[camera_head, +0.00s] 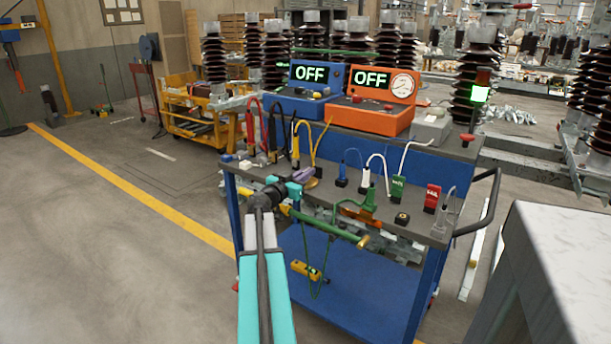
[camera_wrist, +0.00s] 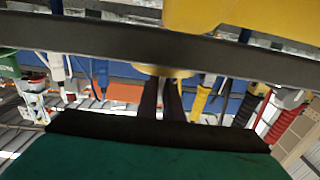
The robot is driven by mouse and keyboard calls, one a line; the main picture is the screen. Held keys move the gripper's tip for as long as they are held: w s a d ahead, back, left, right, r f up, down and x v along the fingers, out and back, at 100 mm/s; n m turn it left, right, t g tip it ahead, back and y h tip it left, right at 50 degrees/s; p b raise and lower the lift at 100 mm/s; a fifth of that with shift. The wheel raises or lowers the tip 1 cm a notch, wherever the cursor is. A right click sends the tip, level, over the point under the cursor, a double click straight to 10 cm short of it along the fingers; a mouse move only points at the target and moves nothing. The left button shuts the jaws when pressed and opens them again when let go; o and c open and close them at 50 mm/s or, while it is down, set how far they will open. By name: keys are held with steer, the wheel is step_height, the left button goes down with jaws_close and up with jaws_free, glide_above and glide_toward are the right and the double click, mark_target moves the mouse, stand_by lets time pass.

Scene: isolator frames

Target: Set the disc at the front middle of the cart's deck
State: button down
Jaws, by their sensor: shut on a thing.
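The disc is a small yellow-gold round piece (camera_head: 313,183) at the tip of my gripper (camera_head: 304,174). In the wrist view, the disc (camera_wrist: 163,71) shows edge-on at the ends of my two dark fingers (camera_wrist: 160,97), which are shut on it. My gripper is over the left part of the cart's dark grey upper deck (camera_head: 325,195), near its front edge. I cannot tell whether the disc touches the deck. The arm hides part of the deck's left front.
Blue (camera_head: 304,83) and orange (camera_head: 377,97) boxes reading OFF stand at the deck's back. Several coloured clamps and cables line the deck, including a green clamp (camera_head: 397,188) and a red block (camera_head: 432,197). A green-handled tool (camera_head: 335,228) hangs at the front. A pale table (camera_head: 560,260) stands right.

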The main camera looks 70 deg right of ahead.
steer(key=c, duration=2.4)
jaws_free()
steer(key=shift+f, duration=0.1)
steer(key=o, duration=0.5)
steer(key=shift+r, duration=0.2)
steer(key=v, duration=1.2)
steer(key=shift+s, duration=0.1)
steer(key=shift+a, duration=0.1)
